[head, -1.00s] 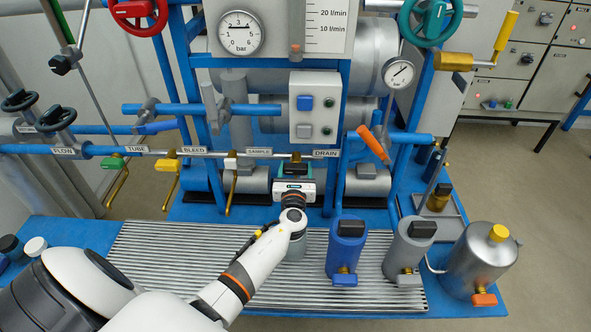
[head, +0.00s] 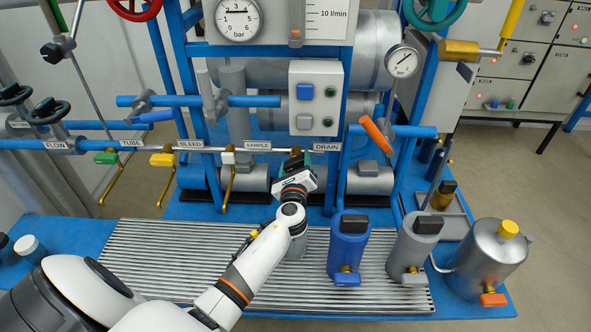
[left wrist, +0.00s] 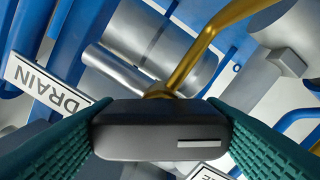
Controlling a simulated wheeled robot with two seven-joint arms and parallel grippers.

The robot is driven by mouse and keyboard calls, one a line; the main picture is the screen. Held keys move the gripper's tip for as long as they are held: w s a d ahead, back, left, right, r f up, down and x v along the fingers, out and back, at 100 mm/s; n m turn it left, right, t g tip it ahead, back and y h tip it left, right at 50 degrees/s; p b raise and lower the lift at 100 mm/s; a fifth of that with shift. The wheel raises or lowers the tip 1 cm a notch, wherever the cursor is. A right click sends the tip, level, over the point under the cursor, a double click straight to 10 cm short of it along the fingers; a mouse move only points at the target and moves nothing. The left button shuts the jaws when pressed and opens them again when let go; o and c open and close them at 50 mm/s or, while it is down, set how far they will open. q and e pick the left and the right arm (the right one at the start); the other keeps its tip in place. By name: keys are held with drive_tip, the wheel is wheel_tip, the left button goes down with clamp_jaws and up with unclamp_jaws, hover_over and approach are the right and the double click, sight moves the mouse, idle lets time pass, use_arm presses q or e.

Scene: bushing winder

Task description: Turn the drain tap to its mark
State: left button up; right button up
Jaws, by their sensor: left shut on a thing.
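The drain tap's dark grey handle (left wrist: 160,130) fills the lower middle of the left wrist view, with a pale bar on its face. My left gripper (head: 298,165) is shut on this handle, with one green finger on each side. The tap's brass spout (left wrist: 192,60) rises behind the handle in the wrist view and bends to the right. The DRAIN label (head: 325,148) is just right of the gripper in the head view; it also shows tilted in the wrist view (left wrist: 48,85). In the head view the gripper mostly hides the tap. I cannot make out its mark. My right gripper is not in view.
A green-handled tap (head: 106,158), a yellow-handled tap (head: 163,160) and a white-handled tap (head: 228,157) sit left on the same pipe. A blue canister (head: 347,245), a grey canister (head: 412,250) and a silver vessel (head: 486,262) stand right of my arm. A slatted grate (head: 170,260) lies below.

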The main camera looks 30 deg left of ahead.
use_arm(q)
drive_tip(key=n+b, duration=0.2)
drive_tip(key=n, duration=0.1)
drive_tip(key=n+b, duration=0.2)
drive_tip(key=n, duration=0.1)
drive_tip(key=shift+f+n, duration=0.2)
drive_tip(key=shift+n, duration=0.1)
drive_tip(key=shift+r+n+b, duration=0.1)
drive_tip(key=shift+n+b, duration=1.05)
drive_tip(key=shift+n, duration=1.15)
drive_tip(key=o, duration=1)
drive_tip(key=b+v, duration=0.1)
drive_tip(key=v, duration=1.1)
drive_tip(key=shift+s, duration=0.1)
